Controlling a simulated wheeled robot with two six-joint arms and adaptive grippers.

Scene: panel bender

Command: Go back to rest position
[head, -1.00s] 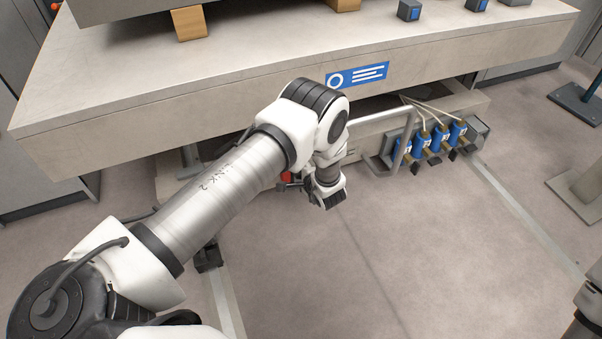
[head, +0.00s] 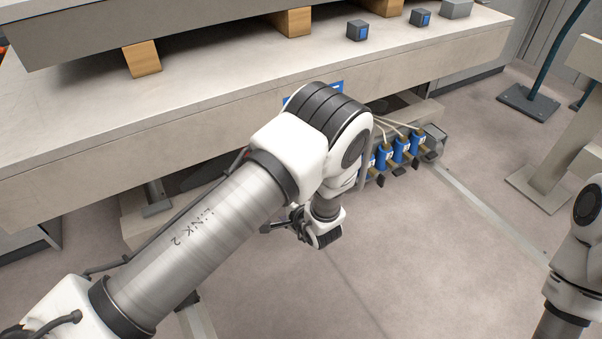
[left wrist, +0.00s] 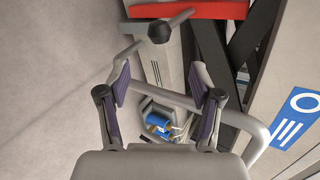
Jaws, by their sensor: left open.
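My left arm reaches in from the left in the head view, in front of the machine's lower beam. My left gripper (left wrist: 160,80) is open and empty in the left wrist view, its two fingers spread apart. In the head view only a small dark part of it shows beside the wrist. Beyond the fingers in the left wrist view are a grey tubular handle (left wrist: 252,135) and a blue cylinder (left wrist: 157,122). I cannot tell how far the fingers are from the handle. Part of my right arm shows at the right edge of the head view; its gripper is not seen.
The machine's beam (head: 215,125) crosses the head view behind my left arm. Several blue-bodied valves (head: 402,150) with cables sit under it. A red bar (left wrist: 190,11) and a dark knob (left wrist: 159,32) show in the left wrist view. The floor (head: 430,250) between my arms is clear.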

